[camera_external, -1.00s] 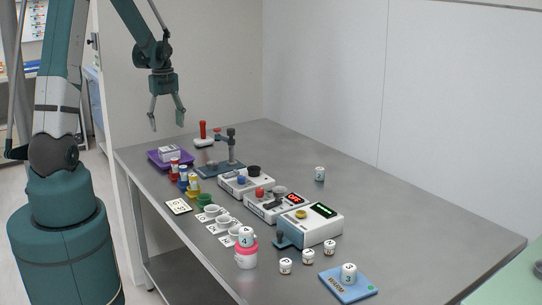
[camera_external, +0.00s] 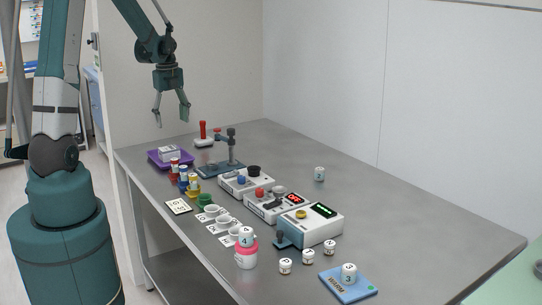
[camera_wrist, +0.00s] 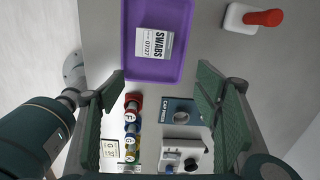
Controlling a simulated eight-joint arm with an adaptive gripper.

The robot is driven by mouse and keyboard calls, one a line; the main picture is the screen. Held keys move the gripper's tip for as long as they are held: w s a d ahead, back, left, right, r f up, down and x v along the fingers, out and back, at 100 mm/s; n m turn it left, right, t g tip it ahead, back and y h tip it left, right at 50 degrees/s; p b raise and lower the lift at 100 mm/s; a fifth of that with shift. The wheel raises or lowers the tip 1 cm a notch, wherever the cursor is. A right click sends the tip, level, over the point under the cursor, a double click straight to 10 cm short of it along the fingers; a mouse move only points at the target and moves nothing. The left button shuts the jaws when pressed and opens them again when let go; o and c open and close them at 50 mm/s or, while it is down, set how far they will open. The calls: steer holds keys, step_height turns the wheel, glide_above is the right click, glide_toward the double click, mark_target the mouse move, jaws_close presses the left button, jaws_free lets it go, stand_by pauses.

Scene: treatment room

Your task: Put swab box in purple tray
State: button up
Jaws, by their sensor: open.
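The swab box (camera_wrist: 154,44) is a white box labelled SWABS. It lies inside the purple tray (camera_wrist: 183,66) in the wrist view. In the external view the white box (camera_external: 168,152) also sits in the purple tray (camera_external: 158,163) at the far left end of the table. My gripper (camera_external: 173,122) is open and empty, in the air above the tray end of the table. In the wrist view its fingers (camera_wrist: 160,78) are spread wide, with the tray ahead between and beyond them.
A red-handled device (camera_external: 203,134) and a stand (camera_external: 232,150) are near the tray. Coloured cups with vials (camera_external: 183,178) stand in front of it. Several white devices (camera_external: 311,225) line the table's middle. The table's back right is mostly clear.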

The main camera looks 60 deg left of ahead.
steer(key=d+r+n+t, duration=0.1)
steer(key=d+r+n, duration=0.1)
steer(key=d+r, duration=0.35)
steer(key=d+r+n+t+y, duration=0.1)
steer(key=d+r+n, duration=0.2)
steer(key=d, duration=0.6)
steer(key=d+r+n+t, duration=0.15)
steer(key=d+r, duration=0.25)
steer(key=d, duration=0.4)
steer(key=s+d+r+n+t, duration=0.1)
steer(key=s+d+n, duration=0.2)
steer(key=d, duration=0.4)
steer(key=s+d+r+n+t, duration=0.1)
steer(key=s+d+n, duration=0.3)
steer(key=d, duration=0.4)
steer(key=s+d+r+n+t+h, duration=0.1)
steer(key=s+d+r+n, duration=0.1)
steer(key=d, duration=0.5)
steer(key=shift+s+d+n, duration=0.15)
steer(key=shift+s+n, duration=0.6)
steer(key=shift+s, duration=0.05)
steer(key=shift+f+b, duration=0.75)
steer(key=shift+b, duration=0.05)
